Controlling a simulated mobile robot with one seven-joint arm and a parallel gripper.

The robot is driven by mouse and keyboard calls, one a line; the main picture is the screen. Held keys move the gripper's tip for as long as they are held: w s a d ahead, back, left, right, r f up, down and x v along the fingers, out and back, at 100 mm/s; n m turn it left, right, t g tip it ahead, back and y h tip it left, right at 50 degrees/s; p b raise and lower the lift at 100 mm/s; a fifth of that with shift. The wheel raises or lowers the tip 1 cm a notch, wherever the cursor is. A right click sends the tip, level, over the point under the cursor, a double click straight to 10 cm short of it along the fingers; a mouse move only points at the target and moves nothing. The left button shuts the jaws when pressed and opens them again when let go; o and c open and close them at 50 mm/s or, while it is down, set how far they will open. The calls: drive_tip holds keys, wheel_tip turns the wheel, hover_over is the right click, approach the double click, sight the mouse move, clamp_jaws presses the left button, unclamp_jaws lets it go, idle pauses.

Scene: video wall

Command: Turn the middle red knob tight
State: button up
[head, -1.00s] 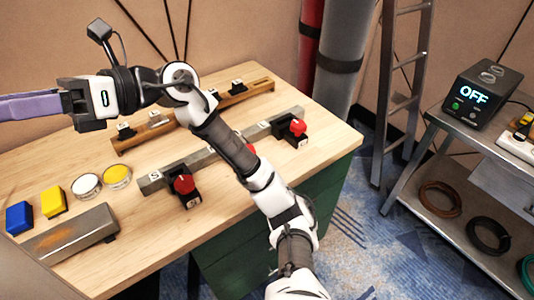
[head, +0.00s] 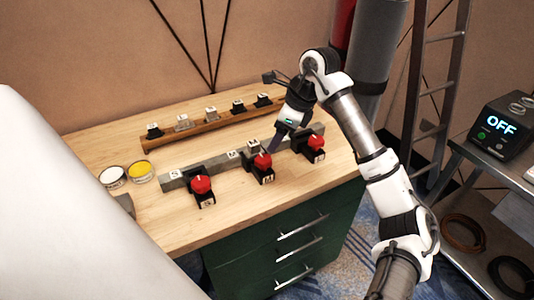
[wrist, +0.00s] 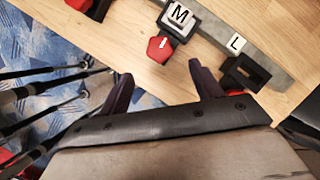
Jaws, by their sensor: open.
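The middle red knob (head: 263,160) sits on a black clamp at the middle of a grey metal bar (head: 217,166). In the wrist view this knob (wrist: 160,48) shows below a white block marked M (wrist: 180,14). My gripper (head: 274,149) points down close beside the middle clamp and partly covers the bar there. In the wrist view my gripper (wrist: 160,73) has its two dark fingers apart, with nothing between them. The knob appears just beyond the fingertips, between their lines; I cannot tell whether they touch it.
A left red knob (head: 201,185) and a right red knob (head: 316,141) stand on similar clamps close to either side. A wooden rail (head: 190,130) with several small blocks lies behind.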

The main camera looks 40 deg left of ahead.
sight(264, 159)
drive_tip(key=p+x, duration=0.1)
drive_tip(key=x, duration=0.8)
drive_tip(key=shift+s+r+p, duration=0.1)
drive_tip(key=shift+p, duration=0.2)
drive_tip(key=c, duration=1)
